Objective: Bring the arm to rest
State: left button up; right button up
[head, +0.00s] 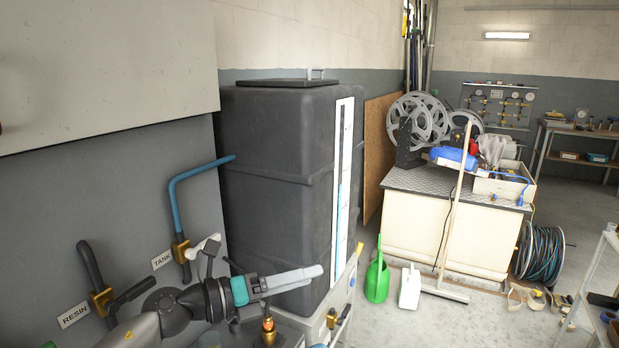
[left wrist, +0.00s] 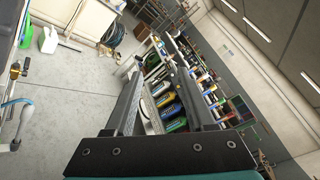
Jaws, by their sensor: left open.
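My left arm comes in from the bottom left in the head view. Its gripper (head: 316,276) points right, in front of the lower part of the dark tank (head: 275,150). It holds nothing. In the left wrist view my left gripper (left wrist: 158,72) shows two fingers standing apart, with only the distant room between them. My right gripper is in neither view.
Pipes labelled TANK (head: 162,259) and RESIN (head: 74,314), with valves, are close beside my left arm. A green watering can (head: 377,276) and white jug (head: 410,287) stand on the floor. A bench (head: 430,225) with reels (head: 418,122) stands behind.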

pick_arm(q)
jog(key=a+r+n+t+y, duration=0.35)
jog(key=n+t, duration=0.65)
jog(key=n, duration=0.5)
jog(key=s+a+f+n+g+y, duration=0.1)
jog(key=s+a+f+n+y, duration=0.3)
jog(key=a+f+n+y, duration=0.7)
jog(key=s+f+n+g, duration=0.5)
jog(key=s+f+g, duration=0.2)
jog(key=s, duration=0.5)
jog(key=s+f+n+g, duration=0.5)
jog(key=s+f+g, duration=0.15)
jog(key=s, duration=0.65)
notch_tip(320, 180, down, 29)
jog(key=s+g+b, duration=0.1)
jog(key=s+b, duration=0.2)
jog(key=b, duration=0.4)
jog(key=s+a+f+b, duration=0.1)
jog(key=s+f+b, duration=0.2)
jog(key=s+f, duration=0.4)
jog(key=s+a+f+g+b, duration=0.1)
jog(key=s+f+b, duration=0.2)
jog(key=s+f, duration=0.5)
notch_tip(320, 180, down, 5)
jog(key=shift+a+f+y, duration=0.2)
jog(key=shift+a+y, duration=0.15)
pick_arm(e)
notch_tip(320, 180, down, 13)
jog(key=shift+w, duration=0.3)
